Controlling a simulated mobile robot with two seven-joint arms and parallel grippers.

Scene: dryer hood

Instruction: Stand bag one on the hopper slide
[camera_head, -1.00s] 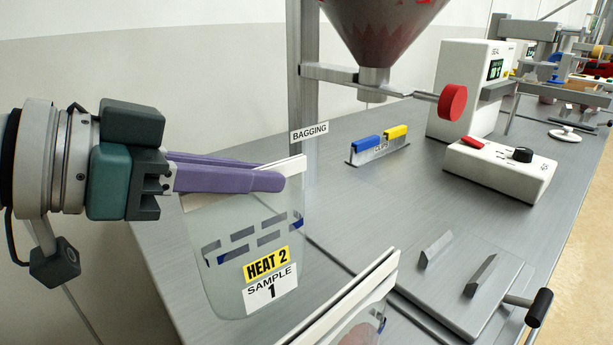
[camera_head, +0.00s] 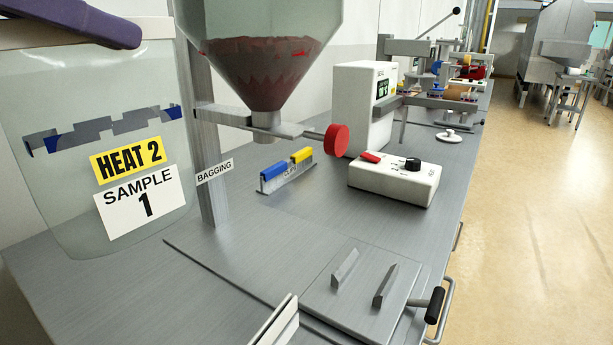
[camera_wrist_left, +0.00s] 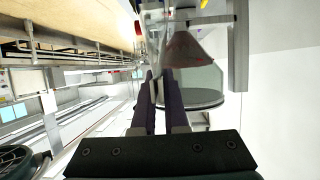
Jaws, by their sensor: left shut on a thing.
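Bag one (camera_head: 85,85) is a clear bag with a yellow "HEAT 2" label, a white "SAMPLE 1" label and a pale bar along its top. It hangs upright, large at the left of the head view. My left gripper (camera_head: 122,32) is shut on its top bar; only the purple fingers show there. The fingers also show in the wrist view (camera_wrist_left: 158,88). The grey slide plate (camera_head: 335,305) with two upright cleats and a black-knobbed handle lies on the bench, right of and below the bag. My right gripper is not in view.
The hopper (camera_head: 268,75) with reddish contents hangs from a post, with a red knob (camera_head: 336,140) beside its outlet. A clip rack (camera_head: 286,175), a white control box (camera_head: 395,180) and a white sealer (camera_head: 362,105) stand behind the plate. Another white bar (camera_head: 278,325) is at the bottom edge.

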